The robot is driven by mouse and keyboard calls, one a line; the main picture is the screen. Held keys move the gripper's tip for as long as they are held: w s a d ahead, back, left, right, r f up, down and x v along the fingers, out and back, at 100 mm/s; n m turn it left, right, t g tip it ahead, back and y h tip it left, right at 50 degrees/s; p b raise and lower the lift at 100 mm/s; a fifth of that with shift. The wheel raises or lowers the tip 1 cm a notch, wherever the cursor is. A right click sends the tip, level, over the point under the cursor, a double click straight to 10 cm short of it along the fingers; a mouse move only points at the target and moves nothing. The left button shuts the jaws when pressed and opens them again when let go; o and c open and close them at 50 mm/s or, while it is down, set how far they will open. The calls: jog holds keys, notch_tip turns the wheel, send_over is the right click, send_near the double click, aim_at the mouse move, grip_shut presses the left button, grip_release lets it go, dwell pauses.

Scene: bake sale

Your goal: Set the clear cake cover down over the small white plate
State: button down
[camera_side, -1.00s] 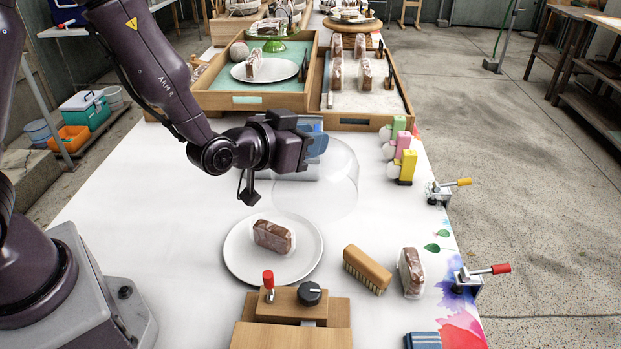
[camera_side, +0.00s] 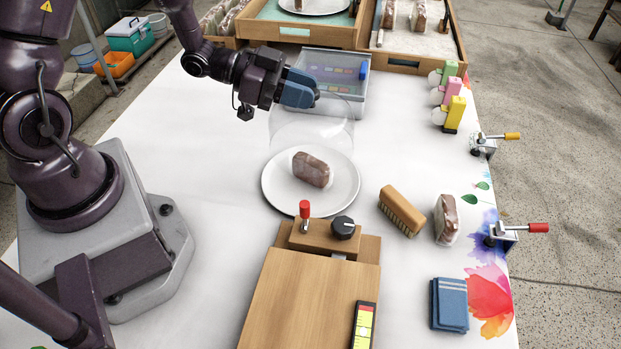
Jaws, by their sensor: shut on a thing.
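The clear cake cover (camera_side: 290,130) is a see-through dome, faint against the white cloth. My gripper (camera_side: 312,96), with blue fingers, is shut on the top of the cover. The small white plate (camera_side: 283,196) lies on the table just in front of the dome and holds a wrapped brown loaf (camera_side: 313,170). The dome's lower part overlaps the back of the plate in the picture. Its rim is faint, so I cannot tell its exact height above the table.
A wooden block with a red lever and black knob (camera_side: 325,235) stands just in front of the plate. A brush (camera_side: 402,210) and another wrapped loaf (camera_side: 446,220) lie to the right. A clear-lidded box (camera_side: 345,105) stands behind the gripper. White cloth left of the plate is clear.

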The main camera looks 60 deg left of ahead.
aim_at(298, 109)
jog(key=shift+s+d+m+g+h, duration=0.3)
notch_tip(298, 109, down, 3)
jog(key=shift+s+d+f, duration=0.1)
jog(key=shift+d, duration=0.05)
jog(key=shift+f, duration=2.45)
jog(key=c, duration=0.9)
grip_release()
jog(key=shift+o, duration=0.2)
